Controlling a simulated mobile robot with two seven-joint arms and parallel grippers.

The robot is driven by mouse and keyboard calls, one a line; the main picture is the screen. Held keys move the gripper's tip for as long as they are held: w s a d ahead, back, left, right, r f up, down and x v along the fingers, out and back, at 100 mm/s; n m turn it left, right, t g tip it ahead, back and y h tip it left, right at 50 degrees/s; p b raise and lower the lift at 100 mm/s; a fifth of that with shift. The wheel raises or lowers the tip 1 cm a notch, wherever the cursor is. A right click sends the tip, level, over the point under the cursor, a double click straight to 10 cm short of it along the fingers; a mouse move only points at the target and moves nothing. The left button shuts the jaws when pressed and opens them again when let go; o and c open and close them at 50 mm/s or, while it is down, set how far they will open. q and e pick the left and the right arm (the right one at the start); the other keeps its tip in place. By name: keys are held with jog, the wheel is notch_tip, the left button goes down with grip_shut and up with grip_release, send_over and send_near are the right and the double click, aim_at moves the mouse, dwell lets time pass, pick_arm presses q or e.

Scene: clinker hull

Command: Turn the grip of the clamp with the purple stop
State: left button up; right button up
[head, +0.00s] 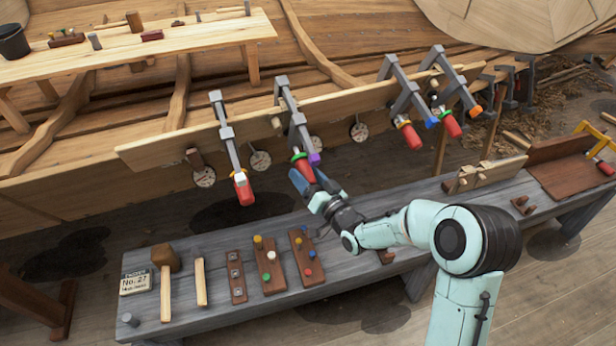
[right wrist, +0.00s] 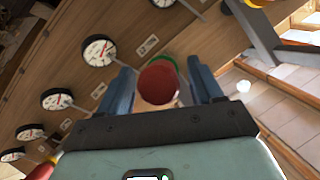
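The clamp with the purple stop (head: 314,158) is a grey bar clamp (head: 290,108) hanging on the long plank, second from the left. Its red grip (head: 300,166) points down and has a green collar. My right gripper (head: 315,182) is at this grip, coming from below, and partly hides it. In the right wrist view, the round end of the red grip (right wrist: 158,84) lies between my two blue fingers (right wrist: 160,76), with narrow gaps seen on both sides. The fingers are open; contact is not visible. My left gripper is not in view.
Another red-gripped clamp with a white stop (head: 240,178) hangs to the left; two more (head: 408,125) hang to the right. Round gauges (head: 260,160) line the plank. The grey bench (head: 210,318) below holds a mallet (head: 165,258) and peg boards (head: 270,280).

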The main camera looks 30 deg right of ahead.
jog(key=s, duration=1.3)
jog(key=shift+s+d+f, duration=0.2)
jog(key=shift+d+f, duration=0.1)
jog(key=shift+d, duration=0.05)
dwell(0.7)
